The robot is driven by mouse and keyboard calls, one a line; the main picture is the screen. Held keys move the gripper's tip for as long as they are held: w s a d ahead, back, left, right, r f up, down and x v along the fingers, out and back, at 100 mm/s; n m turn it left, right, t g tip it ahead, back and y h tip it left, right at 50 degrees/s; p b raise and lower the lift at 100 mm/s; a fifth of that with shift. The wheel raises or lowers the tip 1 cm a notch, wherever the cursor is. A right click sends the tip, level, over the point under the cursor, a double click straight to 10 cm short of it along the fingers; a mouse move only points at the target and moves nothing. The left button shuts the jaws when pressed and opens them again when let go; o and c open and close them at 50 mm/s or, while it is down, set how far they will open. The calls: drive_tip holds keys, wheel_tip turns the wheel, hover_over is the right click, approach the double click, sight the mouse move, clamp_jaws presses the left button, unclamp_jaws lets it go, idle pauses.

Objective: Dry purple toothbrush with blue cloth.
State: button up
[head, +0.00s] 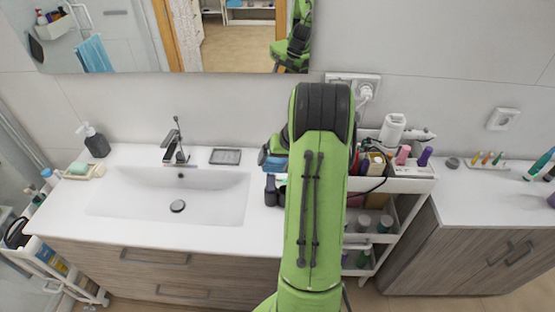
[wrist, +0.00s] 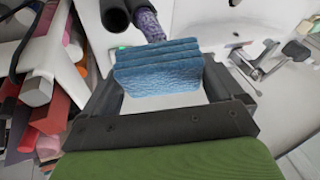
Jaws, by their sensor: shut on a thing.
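My gripper (wrist: 160,85) is shut on a folded blue cloth (wrist: 158,68), which sits between its two dark fingers. In the head view the cloth (head: 266,160) shows as a small blue patch at the left side of my arm, above the counter right of the basin. A purple, rough-textured thing (wrist: 148,25) with dark cylinders beside it is just beyond the cloth in the wrist view; I cannot tell whether it is the toothbrush. My arm hides much of the counter around there.
A white cart (head: 412,186) crowded with cosmetics stands right of my arm. The sink basin (head: 180,195) with its faucet (head: 175,147) is at left, near a black soap dish (head: 225,156). Several small coloured items stand in a holder (head: 488,166) on the right counter.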

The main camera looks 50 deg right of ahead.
drive_tip(key=shift+f+b, duration=0.3)
drive_tip(key=shift+f, duration=0.1)
